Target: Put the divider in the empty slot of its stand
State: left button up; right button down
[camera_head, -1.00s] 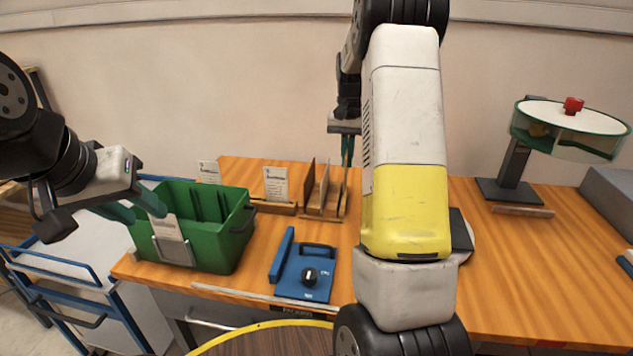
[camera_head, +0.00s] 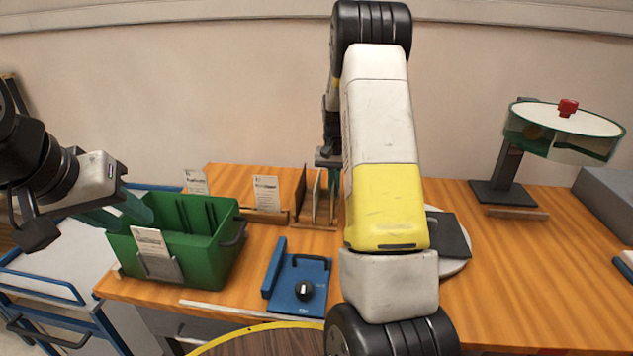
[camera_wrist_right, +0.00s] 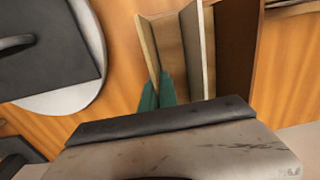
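The wooden stand (camera_head: 314,226) sits on the bench, holding upright panels: a dark one (camera_head: 299,195) and a lighter one (camera_head: 317,198). The divider, a thin tan board (camera_wrist_right: 148,45), stands at the stand's right end in the head view, leftmost of the panels in the right wrist view. My right gripper (camera_head: 332,178) points down there; its teal fingers (camera_wrist_right: 158,92) lie on both sides of the divider's edge and look closed on it. Whether the divider is seated in its slot is hidden. My left gripper (camera_head: 122,212) is open and empty near the green bin.
A green bin (camera_head: 222,255) and a blue device with a black knob (camera_head: 300,280) are left of my right arm. A round white plate with a dark square (camera_head: 450,235) is right of it. A lidded drum on a post (camera_head: 565,125) stands far right.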

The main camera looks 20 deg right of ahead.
jog(key=shift+f, duration=0.2)
jog(key=c, duration=1.6)
grip_release()
jog(key=shift+c, duration=0.2)
notch_tip(320, 180, up, 12)
jog(key=shift+r, duration=0.2)
jog(key=s+a+r+n+t, duration=0.1)
jog(key=s+a+r+t, duration=0.1)
jog(key=s+a+r, duration=0.4)
jog(key=s+a+r+n+t, duration=0.1)
jog(key=s+a, duration=0.2)
jog(key=s, duration=0.4)
jog(key=s+a+r+n+t+y, duration=0.1)
jog(key=s+a+n, duration=0.1)
jog(key=s, duration=0.6)
jog(key=s+a+r+n+t+y, duration=0.1)
jog(key=s+a, duration=0.3)
jog(key=s, duration=0.4)
jog(key=shift+s+a+r+n+t, duration=0.15)
jog(key=shift+a+r+n+t, duration=0.25)
jog(key=shift+r+t, duration=0.15)
